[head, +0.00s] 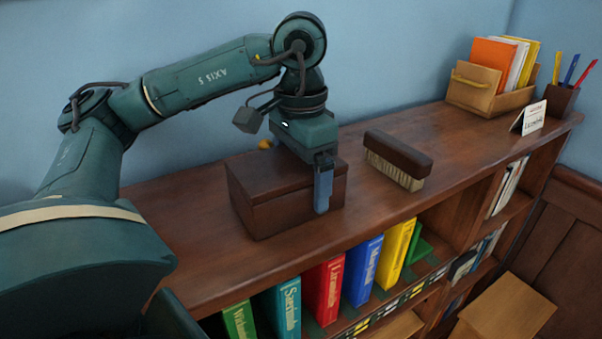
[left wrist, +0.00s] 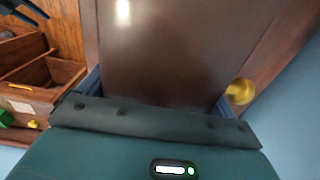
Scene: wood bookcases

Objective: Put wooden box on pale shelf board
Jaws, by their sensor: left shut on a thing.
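The wooden box (head: 268,211) is dark brown, with a lid seam, and sits upright on the bookcase top, below my left arm. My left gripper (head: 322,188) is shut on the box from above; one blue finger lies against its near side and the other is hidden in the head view. In the left wrist view the box (left wrist: 165,50) fills the middle between the blue fingers (left wrist: 158,95). A pale board (head: 403,326) shows low in the bookcase at the bottom edge, partly cut off; I take it for the pale shelf board. My right gripper is not seen.
A brush (head: 398,158) lies right of the box on the bookcase top (head: 450,145). A letter holder (head: 490,97), card (head: 529,118) and pen cup (head: 560,99) stand at the far right. Coloured books (head: 323,288) fill the shelf below. A pale wooden piece (head: 508,308) stands lower right.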

